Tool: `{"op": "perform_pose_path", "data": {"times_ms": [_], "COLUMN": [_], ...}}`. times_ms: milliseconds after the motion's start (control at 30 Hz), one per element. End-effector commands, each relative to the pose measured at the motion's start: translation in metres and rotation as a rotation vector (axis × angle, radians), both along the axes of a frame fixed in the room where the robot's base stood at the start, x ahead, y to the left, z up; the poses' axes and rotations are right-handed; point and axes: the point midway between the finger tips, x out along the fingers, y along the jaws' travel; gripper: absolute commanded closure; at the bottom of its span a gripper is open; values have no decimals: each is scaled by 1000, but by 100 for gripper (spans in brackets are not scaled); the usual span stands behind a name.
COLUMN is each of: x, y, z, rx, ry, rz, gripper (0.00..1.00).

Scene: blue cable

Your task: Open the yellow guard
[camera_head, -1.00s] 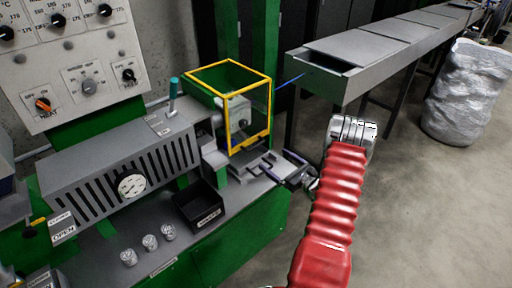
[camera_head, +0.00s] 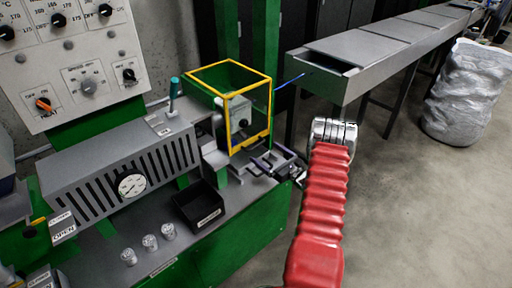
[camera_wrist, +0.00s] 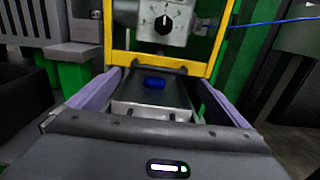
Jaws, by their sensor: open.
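The yellow guard (camera_head: 228,128) is a yellow-edged, see-through box over the green machine's right end, and it looks closed. Its lower bar (camera_wrist: 160,62) crosses the wrist view, with a grey dial block behind it. My gripper (camera_head: 272,159) has purple fingers and is just in front and to the right of the guard's lower edge, partly hidden by my red arm. In the wrist view my gripper (camera_wrist: 160,78) is open, with a finger on each side and the guard bar beyond. A small blue piece shows between the fingers. I cannot tell whether the fingers touch the guard.
A silver wrapped bundle (camera_head: 462,100) stands far right.

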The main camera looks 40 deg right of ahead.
Motion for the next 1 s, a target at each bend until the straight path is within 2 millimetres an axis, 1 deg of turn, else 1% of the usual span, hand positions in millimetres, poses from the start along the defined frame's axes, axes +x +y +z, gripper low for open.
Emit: {"op": "perform_pose_path", "data": {"times_ms": [33, 300, 400, 500, 633, 867, 1000], "x": [8, 49, 61, 69, 74, 74, 73], "y": [1, 2, 2, 2, 2, 2, 2], "z": [0, 0, 0, -1, 0, 0, 0], "rx": [-1, -1, -2, 0, 0, 0, 0], "ry": [-1, 0, -1, 1, 0, 0, 0], "rz": [2, 1, 0, -1, -1, -1, -2], "gripper": [1, 1, 1, 1, 1, 1, 11]}}
